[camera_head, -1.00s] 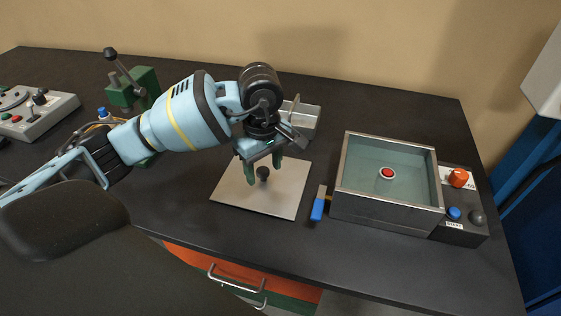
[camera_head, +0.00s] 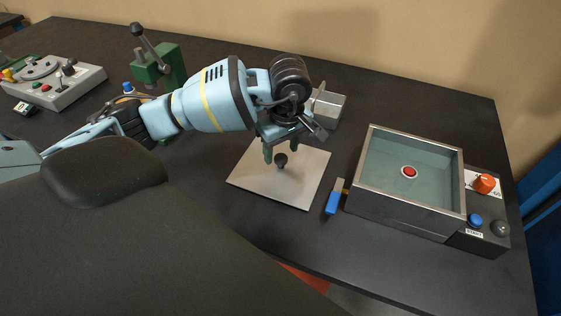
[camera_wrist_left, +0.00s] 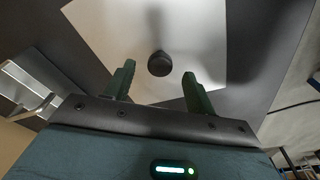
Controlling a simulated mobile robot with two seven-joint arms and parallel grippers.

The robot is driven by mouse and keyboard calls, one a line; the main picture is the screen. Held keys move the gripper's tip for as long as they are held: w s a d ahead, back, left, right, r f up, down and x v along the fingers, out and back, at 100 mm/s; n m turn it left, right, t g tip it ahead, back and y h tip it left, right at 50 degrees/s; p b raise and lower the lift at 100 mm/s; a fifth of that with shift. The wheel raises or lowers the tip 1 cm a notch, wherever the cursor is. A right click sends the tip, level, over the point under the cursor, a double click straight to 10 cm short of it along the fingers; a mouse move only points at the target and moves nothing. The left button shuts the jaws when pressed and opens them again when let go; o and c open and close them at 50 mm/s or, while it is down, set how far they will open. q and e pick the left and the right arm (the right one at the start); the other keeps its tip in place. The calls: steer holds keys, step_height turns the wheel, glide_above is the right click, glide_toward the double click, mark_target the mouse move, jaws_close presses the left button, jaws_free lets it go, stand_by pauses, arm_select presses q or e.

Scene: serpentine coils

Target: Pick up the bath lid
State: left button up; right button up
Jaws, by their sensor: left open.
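The bath lid (camera_head: 300,188) is a flat pale square plate lying on the dark table, with a round black knob (camera_head: 281,160) at its middle. It also shows in the left wrist view (camera_wrist_left: 205,45), its knob (camera_wrist_left: 160,63) beyond and between the fingers. My left gripper (camera_head: 282,154) is open above the lid, its green fingers close around the knob's place in the head view. In the left wrist view the fingers (camera_wrist_left: 158,86) are apart and nothing is between their tips. The bath (camera_head: 362,205) is an open grey metal tank right of the lid. My right gripper is not in view.
A blue-handled tool (camera_head: 333,202) lies between lid and bath. A control box (camera_head: 483,238) with knobs adjoins the bath. A metal tray (camera_head: 329,108) stands behind my gripper. A green press (camera_head: 160,68) and a grey control panel (camera_head: 60,85) stand at the left.

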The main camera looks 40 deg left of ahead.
mark_target(281, 157)
arm_select(q)
step_height(281, 157, down, 2)
steer(key=shift+a+f, duration=0.1)
steer(key=shift+f, duration=0.7)
steer(key=c, duration=0.3)
steer(key=shift+w, duration=0.1)
jaws_close()
steer(key=shift+r, duration=0.1)
